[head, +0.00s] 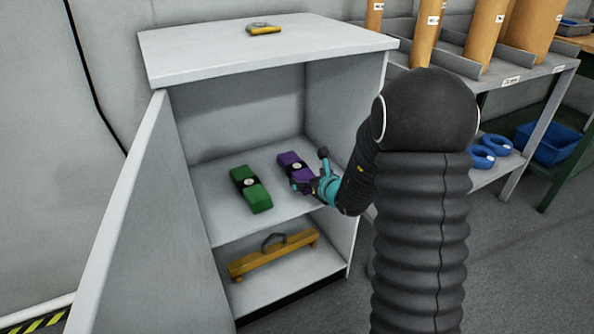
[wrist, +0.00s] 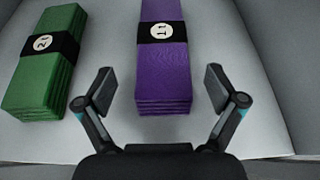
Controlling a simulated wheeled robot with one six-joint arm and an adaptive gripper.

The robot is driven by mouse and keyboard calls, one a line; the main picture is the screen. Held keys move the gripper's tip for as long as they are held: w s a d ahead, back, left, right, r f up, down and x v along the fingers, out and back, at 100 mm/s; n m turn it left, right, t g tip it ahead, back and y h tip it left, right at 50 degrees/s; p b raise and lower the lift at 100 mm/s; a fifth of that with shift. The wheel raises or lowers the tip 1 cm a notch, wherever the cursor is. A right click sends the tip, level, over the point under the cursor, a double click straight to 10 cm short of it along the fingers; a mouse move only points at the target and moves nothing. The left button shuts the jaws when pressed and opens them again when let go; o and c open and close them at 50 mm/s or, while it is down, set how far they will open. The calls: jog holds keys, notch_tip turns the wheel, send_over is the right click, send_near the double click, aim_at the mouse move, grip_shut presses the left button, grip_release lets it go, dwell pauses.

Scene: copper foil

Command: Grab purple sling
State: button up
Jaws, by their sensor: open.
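The purple sling (head: 294,169) is a folded bundle with a black band and a round white label. It lies on the upper shelf of the open cabinet, to the right of a green sling (head: 250,189). In the wrist view the purple sling (wrist: 164,75) lies ahead with its near end between the lines of the two fingers. My gripper (wrist: 160,92) is open and its fingers stand apart on either side of the purple sling's near end. No finger visibly touches it. In the head view my gripper (head: 322,180) is at the sling's right end and partly hides it.
The green sling also shows in the wrist view (wrist: 44,62), left of the left finger. The cabinet door (head: 135,225) stands open at left. A yellow beam (head: 273,255) lies on the lower shelf. A yellow item (head: 264,29) is on the cabinet top. A rack (head: 512,85) stands at right.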

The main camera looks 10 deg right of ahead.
aim_at(297, 170)
jog(key=shift+x, duration=2)
jog(key=shift+d+f, duration=0.1)
jog(key=shift+d, duration=0.05)
jog(key=c, duration=1.5)
